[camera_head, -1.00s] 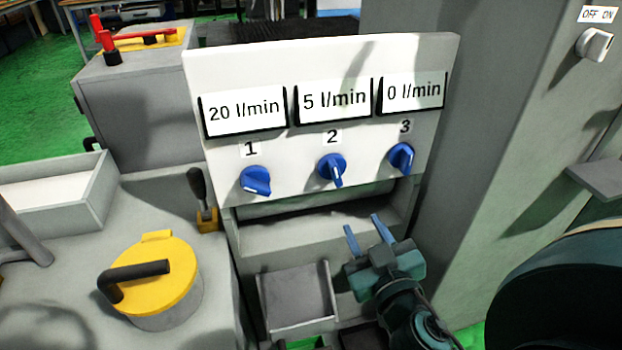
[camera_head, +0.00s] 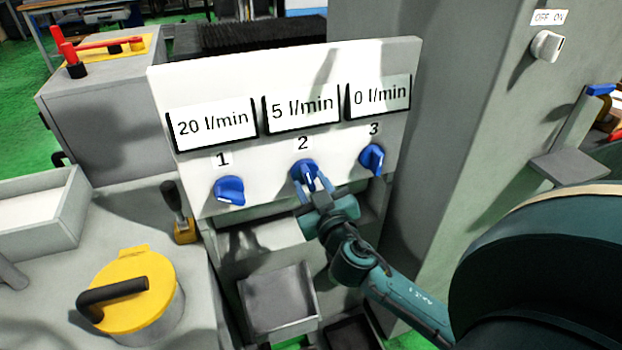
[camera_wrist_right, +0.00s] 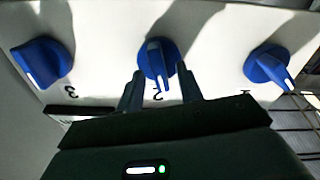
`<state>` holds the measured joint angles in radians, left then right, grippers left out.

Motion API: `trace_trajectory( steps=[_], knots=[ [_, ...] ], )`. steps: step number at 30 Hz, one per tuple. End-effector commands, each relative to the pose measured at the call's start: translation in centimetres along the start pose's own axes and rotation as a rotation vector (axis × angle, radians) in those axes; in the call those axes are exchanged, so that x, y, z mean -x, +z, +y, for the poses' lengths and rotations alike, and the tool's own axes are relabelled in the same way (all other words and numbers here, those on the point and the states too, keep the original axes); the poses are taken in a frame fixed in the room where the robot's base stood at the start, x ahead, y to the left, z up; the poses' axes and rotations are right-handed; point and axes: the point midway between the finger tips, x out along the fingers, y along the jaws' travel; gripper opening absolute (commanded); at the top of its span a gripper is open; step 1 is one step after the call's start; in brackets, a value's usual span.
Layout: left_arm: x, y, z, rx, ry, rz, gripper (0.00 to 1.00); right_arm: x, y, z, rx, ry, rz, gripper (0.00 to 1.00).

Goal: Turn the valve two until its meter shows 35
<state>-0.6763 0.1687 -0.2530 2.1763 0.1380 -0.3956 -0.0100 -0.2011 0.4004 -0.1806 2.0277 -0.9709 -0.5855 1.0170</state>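The white panel (camera_head: 180,90) carries three blue knobs numbered 1 to 3, each with a meter above. Valve two (camera_head: 304,173) is the middle knob, its white-marked handle pointing down; its meter (camera_head: 303,105) reads 5 l/min. My right gripper (camera_head: 311,189) is at valve two from below. In the right wrist view, valve two (camera_wrist_right: 157,62) sits between the two spread fingertips (camera_wrist_right: 160,85), one on each side of its handle. The gripper is open there; whether a finger touches the knob I cannot tell. My left gripper is not in view.
Valve one (camera_head: 229,190), with its meter (camera_head: 213,127) at 20 l/min, and valve three (camera_head: 371,158), with its meter (camera_head: 381,96) at 0 l/min, flank valve two closely. A black lever (camera_head: 173,200) and yellow lid (camera_head: 130,290) stand left.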

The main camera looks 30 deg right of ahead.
Motion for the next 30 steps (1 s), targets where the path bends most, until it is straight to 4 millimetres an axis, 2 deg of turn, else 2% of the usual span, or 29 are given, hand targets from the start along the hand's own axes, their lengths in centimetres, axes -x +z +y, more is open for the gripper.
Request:
trace_trajectory(
  steps=[4, 13, 26, 30],
  knots=[
    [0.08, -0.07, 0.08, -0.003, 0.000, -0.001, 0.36, -0.92, -0.03, 0.06, 0.001, 0.001, 0.000, 0.36],
    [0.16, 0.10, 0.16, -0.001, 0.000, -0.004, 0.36, -1.04, 0.04, 0.04, 0.000, 0.001, -0.001, 0.36],
    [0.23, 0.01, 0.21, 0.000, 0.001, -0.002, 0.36, -1.01, 0.03, 0.02, 0.000, 0.000, -0.001, 0.00],
    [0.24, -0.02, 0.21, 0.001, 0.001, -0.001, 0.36, -1.01, 0.03, 0.02, 0.000, 0.000, -0.001, 0.00]
  ],
)
